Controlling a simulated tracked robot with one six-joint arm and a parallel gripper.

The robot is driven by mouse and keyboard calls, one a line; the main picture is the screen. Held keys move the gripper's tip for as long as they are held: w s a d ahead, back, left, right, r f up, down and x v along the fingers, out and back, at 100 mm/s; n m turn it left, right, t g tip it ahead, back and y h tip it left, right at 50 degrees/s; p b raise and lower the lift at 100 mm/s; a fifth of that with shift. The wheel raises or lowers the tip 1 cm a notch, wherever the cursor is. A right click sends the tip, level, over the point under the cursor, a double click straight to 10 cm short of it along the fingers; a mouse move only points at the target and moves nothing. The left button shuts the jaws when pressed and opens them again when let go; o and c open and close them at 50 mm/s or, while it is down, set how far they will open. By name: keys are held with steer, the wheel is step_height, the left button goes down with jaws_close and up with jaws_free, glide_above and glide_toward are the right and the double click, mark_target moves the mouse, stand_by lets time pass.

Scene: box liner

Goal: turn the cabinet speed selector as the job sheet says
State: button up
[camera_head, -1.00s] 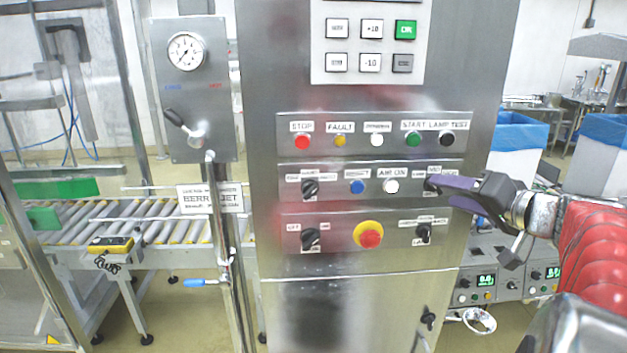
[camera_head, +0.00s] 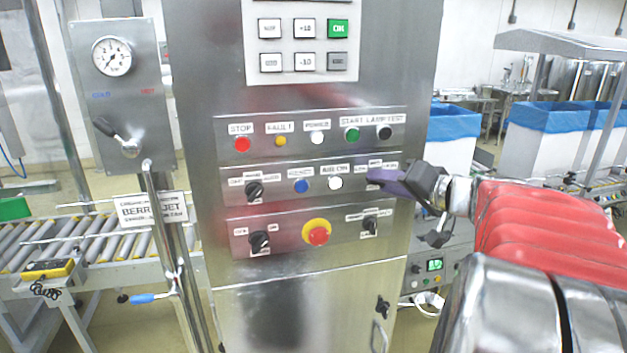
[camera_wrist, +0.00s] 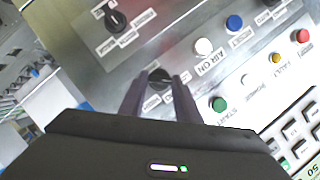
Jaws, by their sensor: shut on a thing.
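The steel cabinet (camera_head: 290,310) carries rows of buttons and black rotary selectors. My gripper (camera_head: 376,178) reaches in from the right to the right end of the middle row. In the wrist view its two purple fingers (camera_wrist: 160,92) are shut on a black selector knob (camera_wrist: 160,76), just past the white AIR ON button (camera_wrist: 203,47); this button also shows in the head view (camera_head: 335,182). The fingers hide the knob in the head view. The labels around the knob are too small and partly covered to read. No job sheet can be made out.
Another selector (camera_head: 370,223) sits just below my gripper, and a red stop button on yellow (camera_head: 317,234) is to its left. START (camera_head: 352,135) and STOP (camera_head: 242,144) buttons are in the row above. Blue-lined bins (camera_head: 455,125) stand behind my arm.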

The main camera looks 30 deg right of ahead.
steer(key=shift+c, duration=1.4)
steer(key=shift+f+m, duration=0.1)
steer(key=shift+m, duration=0.2)
steer(key=m+t, duration=0.1)
steer(key=m, duration=0.1)
steer(key=m+t+y, duration=0.1)
steer(key=m, duration=0.1)
steer(key=f+m+t, duration=0.1)
steer(key=m, duration=0.1)
steer(key=shift+d+m+y, duration=0.2)
steer(key=shift+m+y, duration=0.1)
steer(key=shift+y, duration=0.1)
steer(key=o, duration=1)
steer(key=shift+r, duration=0.1)
steer(key=shift+o, duration=0.2)
